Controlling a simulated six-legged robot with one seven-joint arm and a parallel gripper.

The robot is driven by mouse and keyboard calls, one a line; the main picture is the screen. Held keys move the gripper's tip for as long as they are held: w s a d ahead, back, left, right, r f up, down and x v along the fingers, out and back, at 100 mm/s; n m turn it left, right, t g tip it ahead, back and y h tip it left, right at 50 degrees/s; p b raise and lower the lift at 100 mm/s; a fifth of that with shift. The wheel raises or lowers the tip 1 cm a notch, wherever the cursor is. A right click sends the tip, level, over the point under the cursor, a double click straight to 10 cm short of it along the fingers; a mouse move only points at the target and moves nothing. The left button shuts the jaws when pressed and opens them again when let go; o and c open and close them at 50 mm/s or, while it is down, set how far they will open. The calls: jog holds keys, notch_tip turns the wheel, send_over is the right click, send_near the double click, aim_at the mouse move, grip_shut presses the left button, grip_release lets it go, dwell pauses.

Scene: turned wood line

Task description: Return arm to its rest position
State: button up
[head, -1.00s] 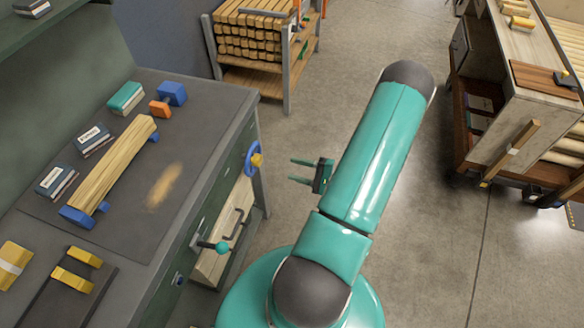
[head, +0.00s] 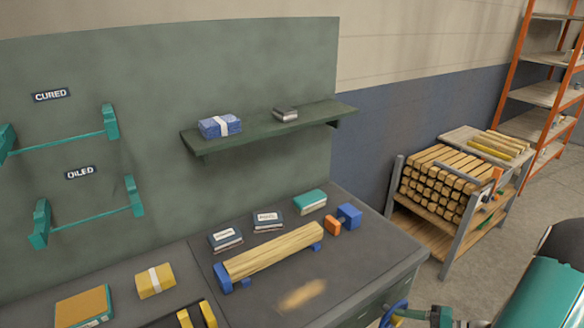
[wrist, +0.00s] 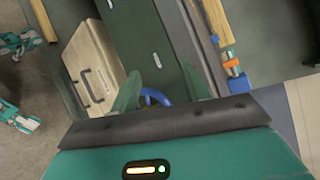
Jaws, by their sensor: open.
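My teal arm (head: 550,285) shows at the lower right of the head view, cut off by the frame edge. My gripper (head: 412,314) is at the bottom edge there, partly cut off, just beyond the bench's right front corner. In the wrist view my gripper (wrist: 161,86) has two green fingers spread apart with nothing between them. They point toward the bench front, with a blue handwheel (wrist: 155,97) showing behind them. The wheel also shows at the bottom of the head view (head: 394,314).
The dark bench (head: 362,262) carries a wood blank (head: 272,252) between blue supports. A wall shelf (head: 270,128) hangs above. A rack of wood billets (head: 445,185) and orange shelving (head: 545,90) stand right. Floor (head: 480,285) is open between bench and arm.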

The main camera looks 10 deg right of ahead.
jog(key=s+a+r+n+g+h, duration=0.2)
jog(key=a+r+n+h, duration=0.3)
jog(key=a+r, duration=0.6)
jog(key=s+a+r+n+g+h, duration=0.2)
jog(key=a+r+n+h, duration=0.4)
jog(key=a+r, duration=0.6)
notch_tip(320, 180, up, 3)
jog(key=shift+s+f+n, duration=0.2)
jog(key=shift+s+n, duration=0.05)
jog(key=shift+n, duration=0.55)
jog(key=shift+a, duration=0.1)
